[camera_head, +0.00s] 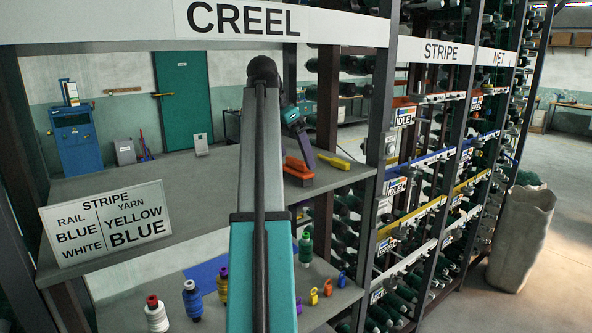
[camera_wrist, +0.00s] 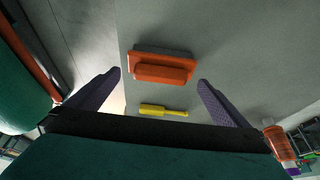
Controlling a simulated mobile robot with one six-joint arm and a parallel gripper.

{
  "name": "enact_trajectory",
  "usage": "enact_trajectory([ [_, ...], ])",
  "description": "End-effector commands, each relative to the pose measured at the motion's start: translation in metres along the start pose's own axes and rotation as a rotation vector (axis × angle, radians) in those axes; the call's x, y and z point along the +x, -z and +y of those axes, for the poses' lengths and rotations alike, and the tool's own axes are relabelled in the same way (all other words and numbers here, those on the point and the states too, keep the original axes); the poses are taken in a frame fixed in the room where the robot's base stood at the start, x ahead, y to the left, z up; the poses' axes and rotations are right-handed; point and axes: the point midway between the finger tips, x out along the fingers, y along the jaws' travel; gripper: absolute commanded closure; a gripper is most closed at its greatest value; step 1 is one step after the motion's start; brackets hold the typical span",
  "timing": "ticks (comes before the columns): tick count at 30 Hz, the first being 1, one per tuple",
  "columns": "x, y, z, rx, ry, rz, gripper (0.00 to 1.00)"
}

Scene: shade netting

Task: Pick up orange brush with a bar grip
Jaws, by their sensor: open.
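The orange brush with a bar grip (camera_wrist: 163,70) lies on the grey upper shelf, its raised bar facing my wrist camera. It also shows in the head view (camera_head: 299,170), at the right part of the shelf. My gripper (camera_wrist: 160,79) is open and empty, with a purple finger on each side of the brush in the wrist view. In the head view my gripper (camera_head: 304,147) is above the brush and seems apart from it. My arm hides part of the shelf. The exact height of the fingers over the brush is hard to tell.
A yellow brush (camera_head: 335,161) lies on the shelf right of the orange one, and shows in the wrist view (camera_wrist: 163,110). A sign (camera_head: 108,224) stands at the shelf's front left. Several spools (camera_head: 157,313) stand on the lower shelf. Rack posts (camera_head: 380,110) rise at right.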

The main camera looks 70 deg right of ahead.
Motion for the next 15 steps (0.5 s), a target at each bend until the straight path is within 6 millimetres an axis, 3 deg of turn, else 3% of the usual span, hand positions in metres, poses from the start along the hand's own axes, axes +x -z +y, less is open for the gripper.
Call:
enact_trajectory([
  [9, 0.027, -0.001, 0.001, -0.001, 0.0, 0.0, 0.0],
  [15, 0.03, -0.001, 0.0, -0.001, 0.001, 0.0, 0.0],
])
